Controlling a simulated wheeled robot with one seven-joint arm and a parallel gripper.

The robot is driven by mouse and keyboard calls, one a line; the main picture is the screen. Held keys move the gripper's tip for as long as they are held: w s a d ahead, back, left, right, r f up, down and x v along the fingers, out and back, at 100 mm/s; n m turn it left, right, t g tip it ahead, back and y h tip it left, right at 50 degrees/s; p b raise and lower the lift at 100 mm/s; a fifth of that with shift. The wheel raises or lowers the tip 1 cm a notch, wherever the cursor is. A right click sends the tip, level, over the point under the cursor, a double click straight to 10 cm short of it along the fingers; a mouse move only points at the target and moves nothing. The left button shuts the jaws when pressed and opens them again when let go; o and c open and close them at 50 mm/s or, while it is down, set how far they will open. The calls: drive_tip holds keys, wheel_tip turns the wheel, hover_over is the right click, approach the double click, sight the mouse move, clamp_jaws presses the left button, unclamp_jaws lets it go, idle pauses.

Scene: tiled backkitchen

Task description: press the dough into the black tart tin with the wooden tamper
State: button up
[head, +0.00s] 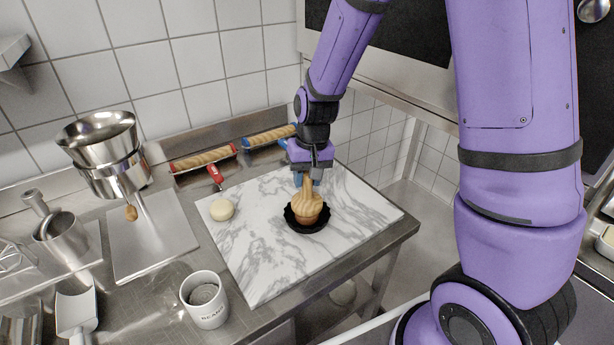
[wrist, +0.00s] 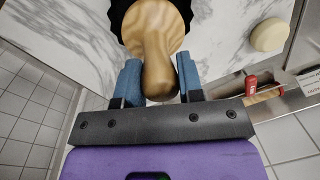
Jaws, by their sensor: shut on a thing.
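The wooden tamper (head: 307,209) stands about upright at the black tart tin (head: 291,222) on the marble board. My gripper (head: 307,179) is shut on the tamper's handle from above. In the wrist view the tamper (wrist: 155,25) sits between the blue fingers of my gripper (wrist: 159,82), and part of the tin's dark rim (wrist: 119,14) shows beside its head. The tamper's head covers the tin's middle, so I cannot tell whether it touches what lies inside. A pale round ball of dough (head: 222,209) lies on the board left of the tin; it also shows in the wrist view (wrist: 268,34).
The marble board (head: 268,265) is mostly clear around the tin. A rolling pin with red holders (head: 203,159) and one with blue holders (head: 270,136) lie behind it.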

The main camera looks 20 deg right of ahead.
sight(307, 188)
drive_tip(key=shift+f, duration=1.75)
idle(2.5)
drive_tip(key=shift+r, duration=0.1)
idle(0.3)
drive_tip(key=shift+r, duration=4.45)
